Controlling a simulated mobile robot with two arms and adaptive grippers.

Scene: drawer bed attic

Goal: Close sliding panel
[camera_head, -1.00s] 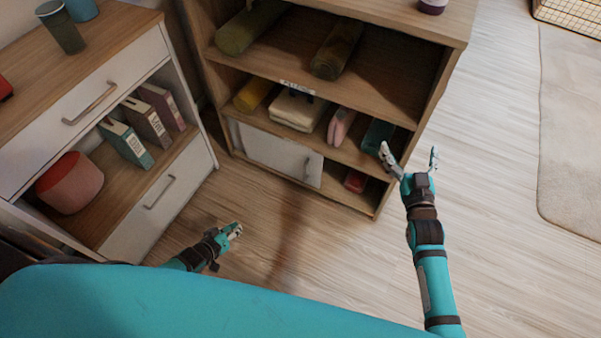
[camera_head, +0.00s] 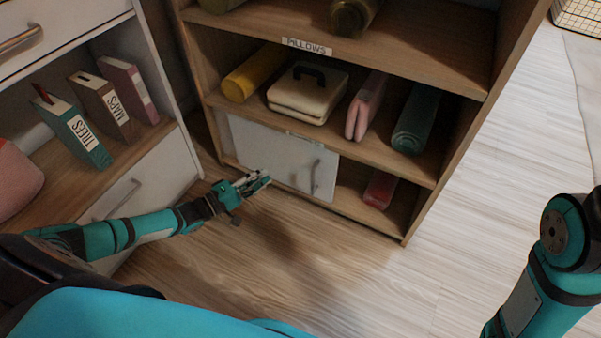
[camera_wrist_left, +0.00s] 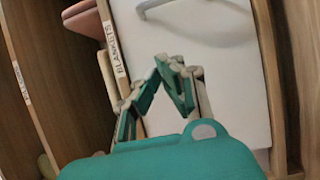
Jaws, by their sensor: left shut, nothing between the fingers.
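The white sliding panel (camera_head: 262,151) covers the left and middle of the cabinet's bottom compartment. Its handle (camera_head: 315,177) is near the panel's right edge. The right part of that compartment is open, with a red item (camera_head: 380,189) inside. My left gripper (camera_head: 262,180) is shut and empty, in front of the panel's lower part and left of the handle. In the left wrist view, its fingers (camera_wrist_left: 166,68) meet in front of the white panel (camera_wrist_left: 225,75), and part of the handle (camera_wrist_left: 195,8) shows at the top. Contact cannot be told. My right arm shows at the right edge; its gripper is out of view.
The wooden cabinet's shelf above holds a yellow roll (camera_head: 247,78), a cream case (camera_head: 308,95), a pink item (camera_head: 365,108) and a teal roll (camera_head: 415,120). A white drawer unit (camera_head: 150,182) with books stands at left. The floor (camera_head: 330,270) in front is clear.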

